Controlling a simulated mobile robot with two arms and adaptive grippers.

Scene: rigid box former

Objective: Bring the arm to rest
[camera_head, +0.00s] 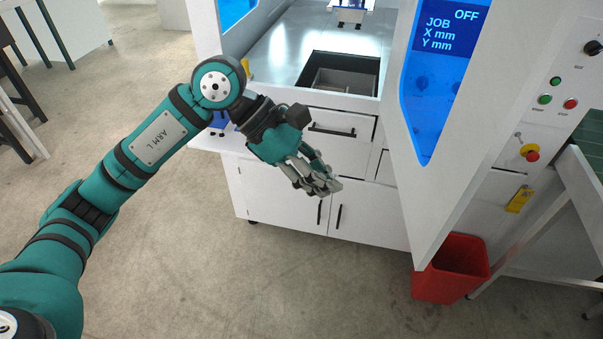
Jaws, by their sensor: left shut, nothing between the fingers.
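The gripper shows in front of the white cabinet doors and drawer of the machine (285,193). My right gripper is not in view.
The machine has a metal bed with a rectangular opening (340,75). Its open blue-windowed door (425,130) juts out on the right. A red bin (452,270) stands on the floor below. A control panel (560,95) is at the right.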

